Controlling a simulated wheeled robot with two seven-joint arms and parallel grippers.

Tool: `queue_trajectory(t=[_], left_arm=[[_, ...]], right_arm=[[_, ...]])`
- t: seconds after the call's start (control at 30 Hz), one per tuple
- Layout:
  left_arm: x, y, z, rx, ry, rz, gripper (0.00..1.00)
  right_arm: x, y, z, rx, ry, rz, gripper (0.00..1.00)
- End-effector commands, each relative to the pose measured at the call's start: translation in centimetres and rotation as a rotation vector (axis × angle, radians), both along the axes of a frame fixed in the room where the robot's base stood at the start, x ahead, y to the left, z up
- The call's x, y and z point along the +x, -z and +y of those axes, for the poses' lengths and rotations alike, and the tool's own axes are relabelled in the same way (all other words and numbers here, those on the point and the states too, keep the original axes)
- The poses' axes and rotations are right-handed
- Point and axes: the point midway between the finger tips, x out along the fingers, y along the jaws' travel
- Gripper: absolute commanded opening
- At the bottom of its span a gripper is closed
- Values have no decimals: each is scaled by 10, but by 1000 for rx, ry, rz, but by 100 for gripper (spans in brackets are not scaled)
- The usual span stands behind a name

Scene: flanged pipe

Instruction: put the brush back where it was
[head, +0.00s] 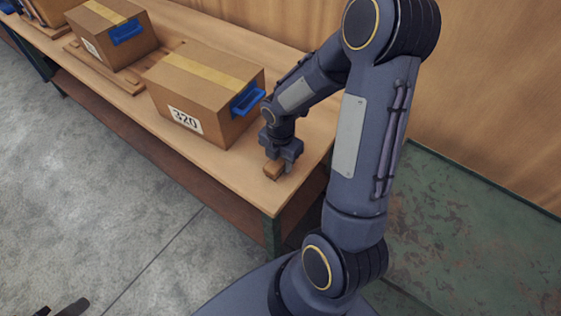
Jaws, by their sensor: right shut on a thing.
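The brush (272,170) shows as a small brown wooden block at the near right end of the workbench (235,172). My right gripper (281,166) points down and is shut on it. The gripper hides part of the brush, and its bristles cannot be made out. I cannot tell whether the brush touches the bench top. A dark piece at the bottom left edge may be part of my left gripper (74,307); its jaws cannot be made out.
A cardboard box marked 320 (190,92), with a blue handle, stands just left of my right gripper. A wooden wall (480,90) rises behind. The grey floor (90,200) in front is clear.

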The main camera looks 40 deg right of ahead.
Motion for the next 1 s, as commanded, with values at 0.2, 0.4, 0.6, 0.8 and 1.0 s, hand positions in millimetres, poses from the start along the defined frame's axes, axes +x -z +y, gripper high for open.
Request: queue_trajectory(t=[0.2, 0.4, 0.6, 0.8, 1.0], left_arm=[[0, 1, 0, 0, 0, 0, 36], [0, 3, 0, 0, 0, 0, 36], [0, 4, 0, 0, 0, 0, 36], [0, 4, 0, 0, 0, 0, 36], [0, -1, 0, 0, 0, 0, 36]], right_arm=[[0, 10, 0, 0, 0, -1, 15], [0, 12, 0, 0, 0, -1, 15], [0, 14, 1, 0, 0, -1, 54], [0, 13, 0, 0, 1, -1, 62], [0, 8, 1, 1, 0, -2, 62]])
